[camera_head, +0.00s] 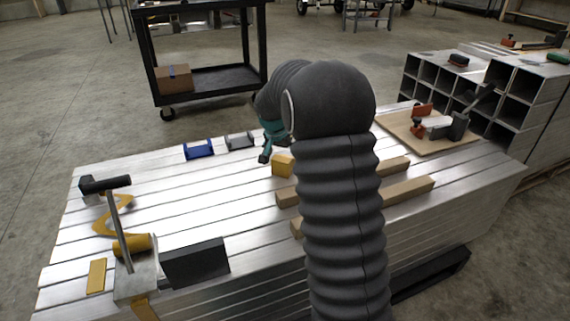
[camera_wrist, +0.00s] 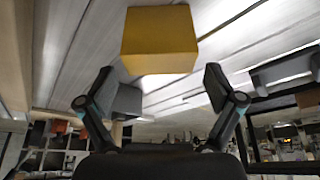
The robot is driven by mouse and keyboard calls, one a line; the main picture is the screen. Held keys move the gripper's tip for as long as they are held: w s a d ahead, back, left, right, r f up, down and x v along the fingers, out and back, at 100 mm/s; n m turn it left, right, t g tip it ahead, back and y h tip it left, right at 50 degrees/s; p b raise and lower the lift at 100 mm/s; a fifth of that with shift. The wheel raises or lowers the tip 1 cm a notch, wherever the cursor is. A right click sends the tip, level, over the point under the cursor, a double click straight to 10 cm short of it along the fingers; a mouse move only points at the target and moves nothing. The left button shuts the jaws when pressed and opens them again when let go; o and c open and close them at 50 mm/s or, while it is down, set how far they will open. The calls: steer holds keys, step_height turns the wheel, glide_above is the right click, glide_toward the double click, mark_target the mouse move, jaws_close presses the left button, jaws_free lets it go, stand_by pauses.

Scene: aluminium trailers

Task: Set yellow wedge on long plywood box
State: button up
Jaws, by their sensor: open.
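The yellow wedge (camera_head: 282,165) is a small block on the slatted aluminium table, just left of several long light-wood pieces. In the wrist view the wedge (camera_wrist: 158,42) lies ahead of my fingertips, roughly centred between them and apart from them. My gripper (camera_head: 268,150) is open and empty, just behind and left of the wedge. It also shows in the wrist view (camera_wrist: 160,85). One long plywood piece (camera_head: 408,189) lies right of my arm. My arm hides the middle of these pieces, so I cannot tell which ends belong together.
A blue bracket (camera_head: 199,149) and a grey bracket (camera_head: 240,141) lie behind the wedge. A plywood board with tools (camera_head: 448,146) is at the right. A clamp-like tool (camera_head: 122,235) and a dark block (camera_head: 196,262) stand at the front left. The table's middle left is clear.

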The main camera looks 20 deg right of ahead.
steer(key=shift+x, duration=1.2)
steer(key=shift+a, duration=0.1)
steer(key=shift+c, duration=0.3)
steer(key=c, duration=1.5)
steer(key=shift+r, duration=0.1)
